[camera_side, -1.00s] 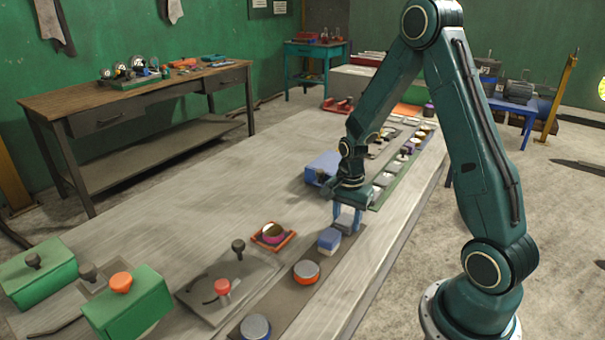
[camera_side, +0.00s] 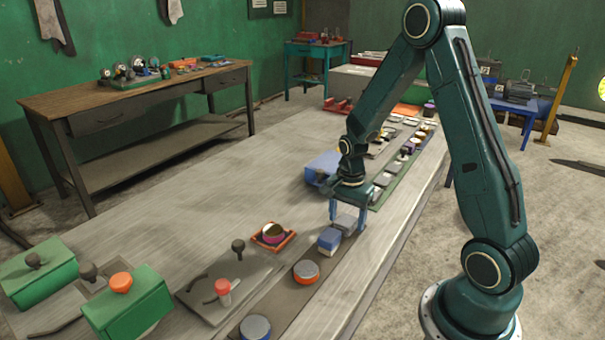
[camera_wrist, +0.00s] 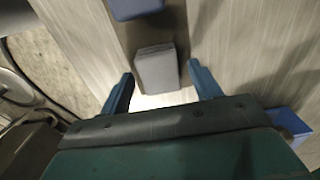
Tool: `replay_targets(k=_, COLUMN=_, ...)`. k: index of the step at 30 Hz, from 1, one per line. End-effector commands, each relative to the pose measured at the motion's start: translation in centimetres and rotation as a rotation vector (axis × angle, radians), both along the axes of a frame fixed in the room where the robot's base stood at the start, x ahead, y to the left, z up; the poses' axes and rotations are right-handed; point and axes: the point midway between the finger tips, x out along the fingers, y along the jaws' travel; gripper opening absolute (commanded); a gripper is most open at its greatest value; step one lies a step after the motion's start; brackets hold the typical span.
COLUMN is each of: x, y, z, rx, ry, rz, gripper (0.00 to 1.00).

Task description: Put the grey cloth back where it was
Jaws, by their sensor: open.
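The grey cloth (camera_wrist: 157,68) looks like a small folded pad. It lies on a dark strip on the long table, beside a blue block (camera_side: 329,239). In the side view the cloth (camera_side: 346,223) shows under my gripper (camera_side: 347,213). My gripper is open, pointing down. In the wrist view its two blue fingers (camera_wrist: 161,88) stand apart, one to each side of the cloth's near end, with a gap on both sides. The blue block also shows at the top of the wrist view (camera_wrist: 136,8).
Along the dark strip (camera_side: 282,300) stand an orange-rimmed disc (camera_side: 306,272) and a grey round piece (camera_side: 255,327). An orange tray (camera_side: 273,237) is to the left. A blue box (camera_side: 321,168) stands behind my gripper. The table's left middle (camera_side: 190,205) is clear.

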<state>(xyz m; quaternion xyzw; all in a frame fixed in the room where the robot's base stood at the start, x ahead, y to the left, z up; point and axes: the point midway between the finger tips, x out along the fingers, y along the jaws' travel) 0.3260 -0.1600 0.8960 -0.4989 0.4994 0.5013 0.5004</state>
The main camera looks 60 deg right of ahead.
Motion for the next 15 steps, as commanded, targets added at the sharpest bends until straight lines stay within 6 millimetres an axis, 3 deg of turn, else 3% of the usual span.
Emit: replay_targets(k=15, x=0.1, y=-0.1, z=6.7, rx=-0.002, ry=-0.005, rz=0.000, gripper=0.63)
